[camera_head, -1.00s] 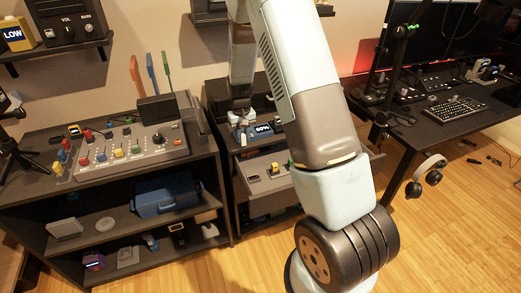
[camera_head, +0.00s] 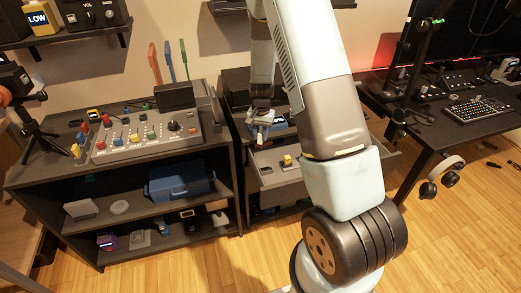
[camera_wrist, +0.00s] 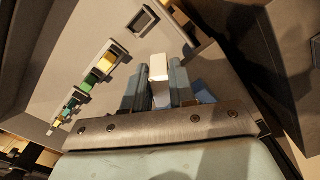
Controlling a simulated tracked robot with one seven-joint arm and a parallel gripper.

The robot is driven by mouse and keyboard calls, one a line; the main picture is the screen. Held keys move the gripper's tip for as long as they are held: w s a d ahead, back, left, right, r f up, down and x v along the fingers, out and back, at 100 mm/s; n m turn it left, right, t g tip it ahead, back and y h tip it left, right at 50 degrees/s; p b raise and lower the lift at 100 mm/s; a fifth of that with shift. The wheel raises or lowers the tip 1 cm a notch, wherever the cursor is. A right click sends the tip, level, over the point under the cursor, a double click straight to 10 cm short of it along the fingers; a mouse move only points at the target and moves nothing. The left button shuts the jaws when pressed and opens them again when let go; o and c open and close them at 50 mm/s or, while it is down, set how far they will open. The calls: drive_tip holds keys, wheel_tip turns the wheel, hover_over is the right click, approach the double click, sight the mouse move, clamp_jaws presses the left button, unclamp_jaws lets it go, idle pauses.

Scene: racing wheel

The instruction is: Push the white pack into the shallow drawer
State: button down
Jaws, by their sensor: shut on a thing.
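The white pack (camera_wrist: 158,72) shows in the wrist view as a small upright white block between the two grey-blue fingers of my gripper (camera_wrist: 157,88). My gripper is shut on it. In the head view my gripper (camera_head: 261,110) hangs over the dark unit right of the shelf, and the pack there is small and partly hidden. A grey drawer-like panel (camera_head: 275,172) with a yellow block and dark slots juts out below and in front of the gripper. In the wrist view a grey panel (camera_wrist: 120,35) with slots and coloured blocks lies beyond the fingers.
A blue item (camera_wrist: 202,92) is right of the fingers. A desk with a keyboard (camera_head: 474,108) is at right. Wooden floor is clear in front.

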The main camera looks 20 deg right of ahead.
drive_tip(key=s+f+m, duration=0.1)
drive_tip(key=m, duration=0.2)
drive_tip(key=s+f+m, duration=0.1)
drive_tip(key=m, duration=0.3)
drive_tip(key=s+f+m, duration=0.2)
drive_tip(key=m, duration=0.2)
drive_tip(key=shift+s+d, duration=0.1)
drive_tip(key=shift+d, duration=0.1)
drive_tip(key=shift+a, duration=0.15)
drive_tip(key=shift+f, duration=2.95)
drive_tip(key=shift+f, duration=1.45)
drive_tip(key=c, duration=0.8)
unclamp_jaws()
drive_tip(key=shift+c, duration=0.2)
drive_tip(key=shift+r, duration=0.1)
wheel_tip(320, 180, up, 14)
drive_tip(key=shift+f, duration=0.2)
